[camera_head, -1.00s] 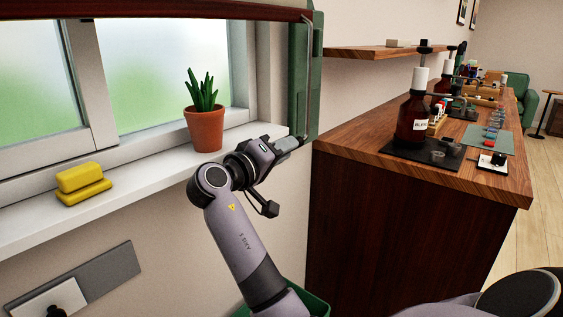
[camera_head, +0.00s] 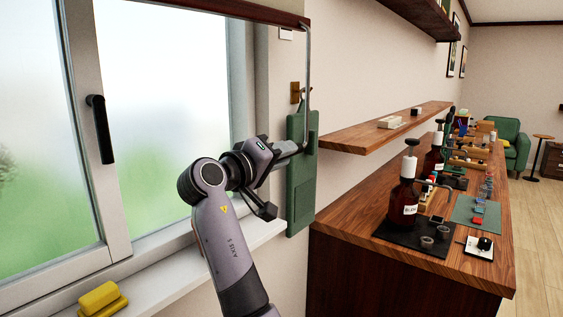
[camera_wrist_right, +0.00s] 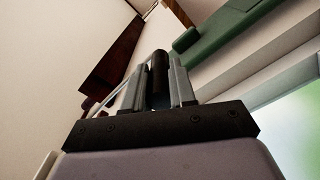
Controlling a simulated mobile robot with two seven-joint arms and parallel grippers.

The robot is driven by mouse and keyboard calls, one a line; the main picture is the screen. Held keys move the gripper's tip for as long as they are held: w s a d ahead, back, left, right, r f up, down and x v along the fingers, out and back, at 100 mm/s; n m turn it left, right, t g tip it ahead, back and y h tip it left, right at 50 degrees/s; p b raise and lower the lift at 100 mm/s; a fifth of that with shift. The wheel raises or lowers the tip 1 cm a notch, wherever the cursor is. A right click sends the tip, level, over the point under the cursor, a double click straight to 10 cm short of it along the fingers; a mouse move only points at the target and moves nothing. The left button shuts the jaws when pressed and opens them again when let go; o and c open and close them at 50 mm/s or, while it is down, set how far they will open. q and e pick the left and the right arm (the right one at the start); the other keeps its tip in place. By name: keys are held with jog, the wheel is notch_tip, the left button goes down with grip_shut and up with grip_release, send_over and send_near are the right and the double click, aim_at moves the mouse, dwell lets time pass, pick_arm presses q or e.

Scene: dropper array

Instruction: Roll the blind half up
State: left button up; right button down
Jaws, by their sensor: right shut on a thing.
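The blind shows only as a dark wooden rail (camera_head: 240,10) across the top of the window; whatever is above it is out of the head view. A thin metal rod (camera_head: 308,70) hangs from its right end. My right gripper (camera_head: 303,148) is at the rod's lower end, in front of a green panel on the wall. In the right wrist view its fingers (camera_wrist_right: 160,88) are shut on a dark cylindrical grip (camera_wrist_right: 159,70), with a dark wooden piece (camera_wrist_right: 112,65) beyond. My left gripper is not in view.
The green panel (camera_head: 301,200) is close behind my right gripper. A window handle (camera_head: 100,130) sticks out at left, and a yellow block (camera_head: 102,299) lies on the sill. A wooden shelf (camera_head: 390,127) and a counter with bottles (camera_head: 405,200) stand at right.

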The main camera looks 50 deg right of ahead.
jog(key=shift+r, duration=0.35)
jog(key=c, duration=0.9)
grip_release()
jog(key=shift+f, duration=0.1)
jog(key=a, duration=0.2)
jog(key=a+b, duration=0.1)
jog(key=a, duration=0.4)
jog(key=shift+s+a+b, duration=0.1)
jog(key=shift+s+b, duration=0.25)
